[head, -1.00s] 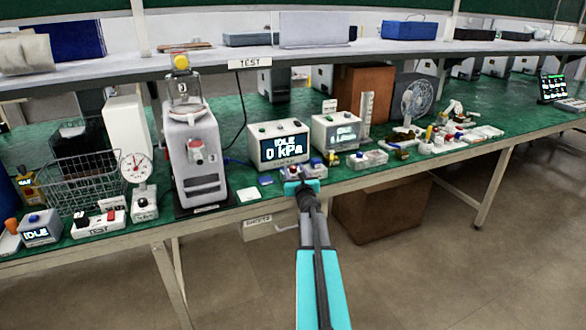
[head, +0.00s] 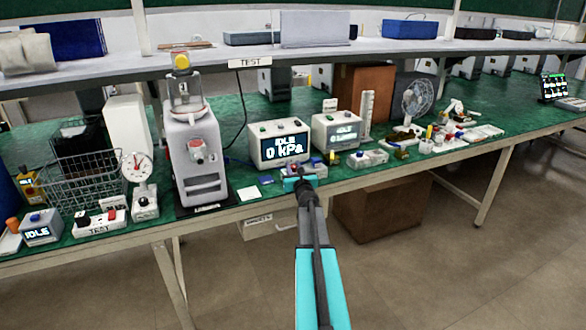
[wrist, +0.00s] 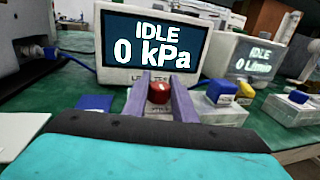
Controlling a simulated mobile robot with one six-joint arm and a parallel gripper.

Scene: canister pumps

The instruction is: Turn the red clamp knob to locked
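A red knob (wrist: 158,92) stands in the middle of the wrist view, in front of the gauge box reading IDLE 0 kPa (wrist: 151,45). My gripper (wrist: 160,80) has its two purple-grey fingers spread, one on each side of the red knob. Whether they touch it I cannot tell. The knob's base and position marks are mostly hidden by my gripper's body. In the head view my gripper (head: 299,183) is at the bench's front edge, below the same gauge box (head: 281,146); the knob there is hard to make out.
A blue block (wrist: 95,102) lies left. In the head view a canister pump (head: 195,155) stands left; the floor in front is clear.

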